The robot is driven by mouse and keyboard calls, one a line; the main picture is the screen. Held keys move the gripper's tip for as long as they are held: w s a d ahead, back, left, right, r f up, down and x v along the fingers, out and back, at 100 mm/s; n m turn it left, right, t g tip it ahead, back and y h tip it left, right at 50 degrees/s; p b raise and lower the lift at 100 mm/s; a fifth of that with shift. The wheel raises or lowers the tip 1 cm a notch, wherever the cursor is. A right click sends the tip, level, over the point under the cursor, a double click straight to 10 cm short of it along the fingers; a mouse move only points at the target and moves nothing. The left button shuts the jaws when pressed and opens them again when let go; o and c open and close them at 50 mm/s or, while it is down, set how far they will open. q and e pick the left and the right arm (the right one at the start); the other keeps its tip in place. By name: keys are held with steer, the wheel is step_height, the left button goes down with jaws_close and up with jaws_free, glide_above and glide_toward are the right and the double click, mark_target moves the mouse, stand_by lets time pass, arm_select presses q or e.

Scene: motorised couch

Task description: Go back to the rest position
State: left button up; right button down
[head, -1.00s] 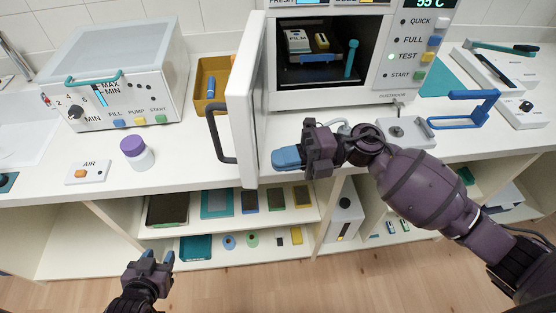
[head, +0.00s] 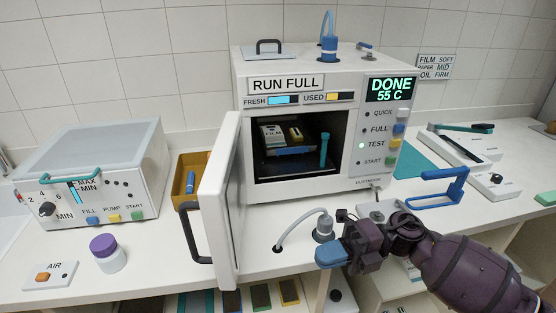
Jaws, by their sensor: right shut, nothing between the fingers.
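My right gripper (head: 330,254) is shut and empty, with its blue fingertips pointing left over the counter's front edge. It is in front of the white machine (head: 310,202) and right of that machine's open door (head: 222,205). My right arm comes in from the lower right. My left gripper is out of view.
A grey fitting with a hose (head: 323,228) stands on the counter just behind the right gripper. A blue-handled device (head: 438,192) is to the right. A purple-capped jar (head: 107,253) and a white tank unit (head: 90,180) stand left. The machine's display reads DONE 55 C.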

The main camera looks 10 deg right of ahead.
steer(key=w+d+r+m+t+y, duration=0.1)
steer(key=w+r+m+t, duration=0.4)
steer(key=w+m+t, duration=0.65)
steer(key=d+f+m+t+h, duration=0.7)
steer(key=f+m+t+h, duration=0.3)
steer(key=m, duration=0.4)
steer(key=s+d+f+m+g+h, duration=0.3)
steer(key=s+f+m, duration=0.3)
steer(key=s+f, duration=0.4)
steer(key=s+d+f+m+g+h, duration=0.3)
steer(key=s+d+f+m+h, duration=0.1)
steer(key=s+f, duration=0.6)
steer(key=s+m+h, duration=0.1)
steer(key=s, duration=0.1)
steer(key=shift+s+f+m+h, duration=0.35)
steer(key=shift+s+f+h, duration=0.05)
steer(key=shift+a+g, duration=0.1)
steer(key=shift+g, duration=0.15)
